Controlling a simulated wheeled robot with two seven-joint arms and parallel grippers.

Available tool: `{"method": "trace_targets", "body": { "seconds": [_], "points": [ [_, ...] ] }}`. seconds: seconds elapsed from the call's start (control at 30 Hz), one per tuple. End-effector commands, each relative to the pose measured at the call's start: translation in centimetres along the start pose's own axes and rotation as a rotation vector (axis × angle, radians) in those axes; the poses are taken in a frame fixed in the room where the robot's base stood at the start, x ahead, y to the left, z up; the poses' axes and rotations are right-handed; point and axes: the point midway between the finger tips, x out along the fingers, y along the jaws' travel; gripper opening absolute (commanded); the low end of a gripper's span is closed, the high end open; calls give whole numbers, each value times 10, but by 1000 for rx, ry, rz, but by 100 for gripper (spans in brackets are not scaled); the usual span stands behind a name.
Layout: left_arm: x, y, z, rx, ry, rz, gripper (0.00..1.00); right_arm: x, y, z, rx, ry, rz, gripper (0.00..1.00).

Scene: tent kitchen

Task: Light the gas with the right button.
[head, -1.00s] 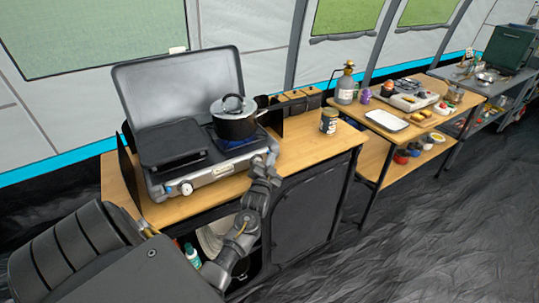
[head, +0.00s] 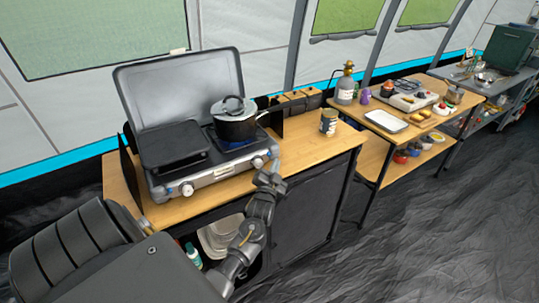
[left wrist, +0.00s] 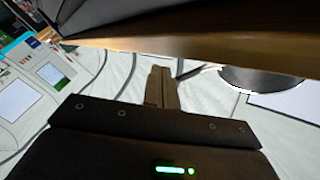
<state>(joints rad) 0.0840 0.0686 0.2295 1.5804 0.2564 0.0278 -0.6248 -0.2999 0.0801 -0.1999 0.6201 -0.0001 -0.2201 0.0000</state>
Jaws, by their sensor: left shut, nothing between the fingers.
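The gas stove (head: 222,174) stands on the wooden table with its lid up. Its right button (head: 258,162) shows on the front panel below the pot. The left button (head: 187,190) is at the panel's other end. Blue shows around the burner (head: 236,147) under the pot; I cannot tell for certain whether it is flame. My left gripper (head: 270,181) is shut and empty, just in front of and below the right button, apart from it. Its closed fingers (left wrist: 162,88) also show in the left wrist view, below a wooden edge. My right gripper is out of view.
A lidded pot (head: 235,127) sits on the right burner, its handle pointing right. A dark griddle (head: 172,146) covers the left side. A can (head: 328,122) stands on the bare right part of the table (head: 308,146). Another table stands further right.

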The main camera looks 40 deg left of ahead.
Motion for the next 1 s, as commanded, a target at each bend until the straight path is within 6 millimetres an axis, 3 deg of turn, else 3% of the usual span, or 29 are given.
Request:
{"method": "trace_targets", "body": {
  "seconds": [0.37,1.0],
  "points": [
    [-24,16,-18,0,-1,-2,0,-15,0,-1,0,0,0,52],
    [-25,17,-18,0,0,-2,0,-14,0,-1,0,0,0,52]
  ]
}}
